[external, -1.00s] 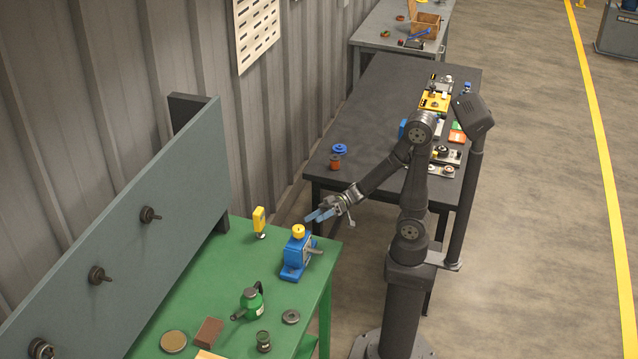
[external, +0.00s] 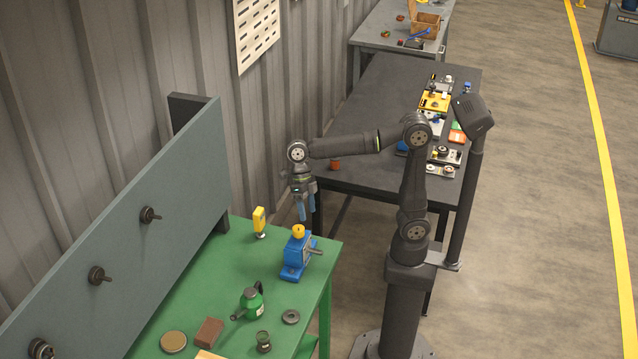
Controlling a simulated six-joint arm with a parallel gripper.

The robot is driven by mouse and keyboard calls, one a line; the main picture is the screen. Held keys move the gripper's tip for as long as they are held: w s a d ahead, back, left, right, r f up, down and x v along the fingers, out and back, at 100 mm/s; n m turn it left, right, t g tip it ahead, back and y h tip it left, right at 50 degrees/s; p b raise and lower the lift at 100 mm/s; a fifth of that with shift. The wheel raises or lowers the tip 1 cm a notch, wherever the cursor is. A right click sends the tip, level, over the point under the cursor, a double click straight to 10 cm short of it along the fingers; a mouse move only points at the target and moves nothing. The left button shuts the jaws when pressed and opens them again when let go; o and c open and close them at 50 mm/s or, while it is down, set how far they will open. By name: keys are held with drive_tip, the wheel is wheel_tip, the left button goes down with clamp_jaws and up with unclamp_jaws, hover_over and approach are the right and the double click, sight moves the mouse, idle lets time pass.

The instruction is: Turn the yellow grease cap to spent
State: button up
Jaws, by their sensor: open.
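The yellow grease cap (external: 298,230) sits on top of the blue pump-like body (external: 294,256), which stands upright near the right edge of the green bench. My gripper (external: 306,217) points down just above the cap, with its blue fingers open. The fingertips look very close to the cap; I cannot tell whether they touch it. Any mark on the cap for spent is too small to read.
A yellow tool (external: 259,221) stands behind the blue body. A green oil can (external: 251,300), a dark jar (external: 263,341), a grey ring (external: 291,317) and a brown block (external: 207,332) are in front. A tilted grey panel (external: 125,230) borders the bench's left side.

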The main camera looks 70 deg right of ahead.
sight(298, 228)
drive_tip(key=w+d+r+n+t+h, duration=0.2)
drive_tip(key=w+r+n+t+h, duration=0.15)
drive_tip(key=r, duration=0.25)
drive_tip(key=shift+g, duration=0.35)
drive_tip(key=f, duration=1.7)
drive_tip(key=shift+w+a+f, duration=0.15)
drive_tip(key=shift+w+f, duration=0.05)
drive_tip(key=shift+w, duration=0.1)
drive_tip(key=c, duration=1)
